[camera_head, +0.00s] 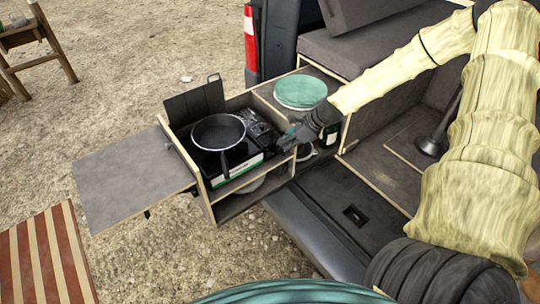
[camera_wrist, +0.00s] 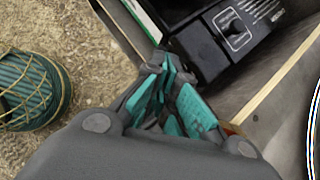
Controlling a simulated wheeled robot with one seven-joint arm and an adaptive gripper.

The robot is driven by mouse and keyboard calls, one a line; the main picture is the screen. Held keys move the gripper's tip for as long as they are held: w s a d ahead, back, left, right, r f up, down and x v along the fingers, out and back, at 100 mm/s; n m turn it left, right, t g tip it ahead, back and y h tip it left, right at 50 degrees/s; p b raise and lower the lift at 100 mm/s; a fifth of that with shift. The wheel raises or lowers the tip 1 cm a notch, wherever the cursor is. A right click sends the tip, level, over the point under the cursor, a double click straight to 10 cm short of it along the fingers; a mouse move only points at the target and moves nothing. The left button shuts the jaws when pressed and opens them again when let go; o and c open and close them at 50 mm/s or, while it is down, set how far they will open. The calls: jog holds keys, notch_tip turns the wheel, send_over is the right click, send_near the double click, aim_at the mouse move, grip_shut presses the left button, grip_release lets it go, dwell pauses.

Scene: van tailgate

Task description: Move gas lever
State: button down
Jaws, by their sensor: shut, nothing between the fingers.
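A black camping gas stove (camera_head: 258,128) sits in the pull-out kitchen box, with a dark frying pan (camera_head: 218,133) on it. In the wrist view the stove's black control end (camera_wrist: 236,32) shows a printed label and a dark block (camera_wrist: 202,50) at its corner. I cannot clearly make out the gas lever. My gripper (camera_head: 287,137) is at the right end of the stove. In the wrist view my gripper (camera_wrist: 178,88) has its teal fingers together and empty, the tips close to the dark block. I cannot tell whether they touch.
The wooden box wall (camera_head: 205,195) edges the stove. A green round lid (camera_head: 300,92) lies behind my gripper. A grey side shelf (camera_head: 130,175) extends left. The van's bumper (camera_head: 315,235) is below right, with open gravel around.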

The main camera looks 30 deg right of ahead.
aim_at(272, 154)
jog(key=b+x, duration=0.4)
jog(key=shift+s+f, duration=0.1)
jog(key=shift+f, duration=0.05)
jog(key=shift+b+x, duration=1.25)
jog(key=shift+b, duration=0.05)
jog(key=shift+a, duration=0.1)
jog(key=shift+s+d+f+p, duration=0.15)
jog(key=shift+s+d+p, duration=0.3)
jog(key=shift+d, duration=0.1)
jog(key=shift+s+d+f+p, duration=0.15)
jog(key=shift+s+d+p, duration=0.2)
jog(key=shift+s+d, duration=0.15)
jog(key=shift+r, duration=0.1)
